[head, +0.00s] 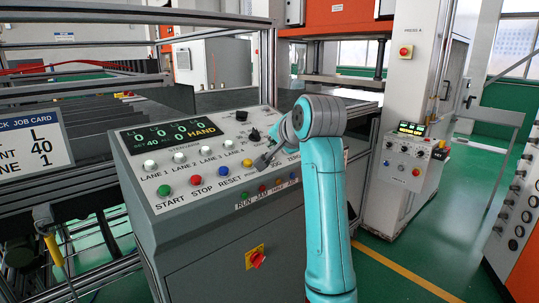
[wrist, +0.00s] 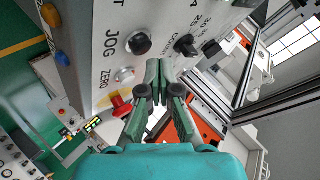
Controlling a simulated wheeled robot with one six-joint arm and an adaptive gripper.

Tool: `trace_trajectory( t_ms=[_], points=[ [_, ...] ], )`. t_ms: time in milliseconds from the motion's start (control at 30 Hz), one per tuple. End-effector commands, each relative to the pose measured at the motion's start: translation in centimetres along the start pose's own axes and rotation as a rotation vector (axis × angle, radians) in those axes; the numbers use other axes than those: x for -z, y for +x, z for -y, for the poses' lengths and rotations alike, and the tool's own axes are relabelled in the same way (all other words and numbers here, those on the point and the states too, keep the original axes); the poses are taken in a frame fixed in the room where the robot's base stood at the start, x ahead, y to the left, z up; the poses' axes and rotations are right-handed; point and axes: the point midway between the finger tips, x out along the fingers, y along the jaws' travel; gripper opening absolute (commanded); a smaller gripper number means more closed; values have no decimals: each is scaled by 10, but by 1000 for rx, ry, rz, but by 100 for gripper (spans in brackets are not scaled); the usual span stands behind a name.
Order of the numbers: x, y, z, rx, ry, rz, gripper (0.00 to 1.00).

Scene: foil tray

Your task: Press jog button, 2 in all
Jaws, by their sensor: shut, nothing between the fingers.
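In the wrist view the fingertips (wrist: 158,66) are below and right of the button. I cannot tell their exact height over the panel.
A silver ZERO button (wrist: 125,75) and a red stop knob (wrist: 122,104) sit near the fingers, with a black COUNT knob (wrist: 185,45). Green START (head: 164,190), red STOP (head: 196,180) and blue RESET (head: 222,170) line the panel. The dark display (head: 173,132) reads HAND.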

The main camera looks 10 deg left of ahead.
Motion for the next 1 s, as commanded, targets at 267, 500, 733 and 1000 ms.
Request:
trace_trajectory(
  t_ms=[267, 500, 733, 1000],
  points=[
    [0, 0, 0, 0, 0, 0, 0],
    [-4, 5, -4, 0, 0, 0, 0],
    [-4, 6, -4, 0, 0, 0, 0],
    [-5, 6, -5, 0, 0, 0, 0]
  ],
)
